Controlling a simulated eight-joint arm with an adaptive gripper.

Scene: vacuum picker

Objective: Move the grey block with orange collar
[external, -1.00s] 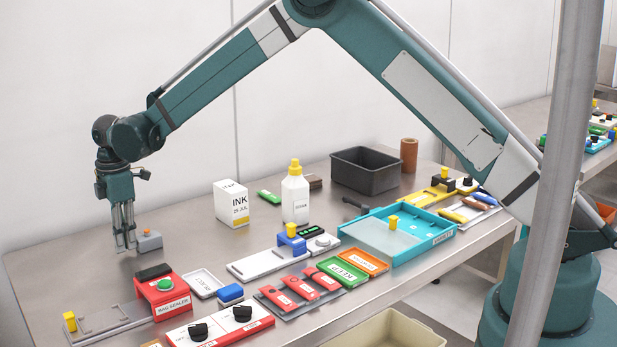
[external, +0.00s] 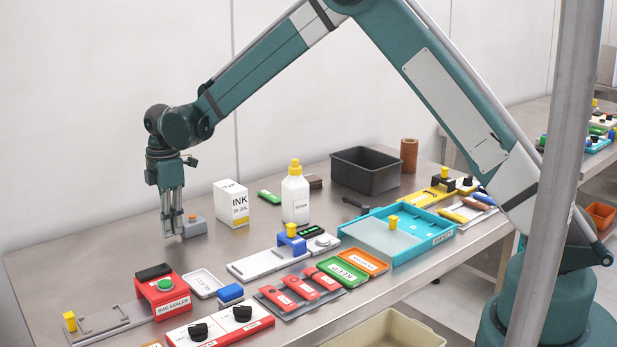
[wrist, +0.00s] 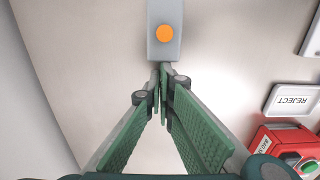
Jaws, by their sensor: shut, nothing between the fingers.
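The grey block with an orange collar (external: 195,228) lies on the steel table near the back wall, left of the ink carton. In the wrist view it shows as a grey block (wrist: 164,48) with a round orange piece on top, just beyond the fingertips. My gripper (external: 172,231) points down just left of the block, with its tips low near the table. In the wrist view the fingers of my gripper (wrist: 164,72) meet at the tips, shut and empty. The tips look against or very close to the block's near end; I cannot tell whether they touch.
An ink carton (external: 231,203) and a white bottle (external: 295,195) stand to the right. A red bag sealer (external: 163,292) and a reject tray (external: 202,283) are in front. A dark bin (external: 366,172) stands farther right. The table between block and carton is clear.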

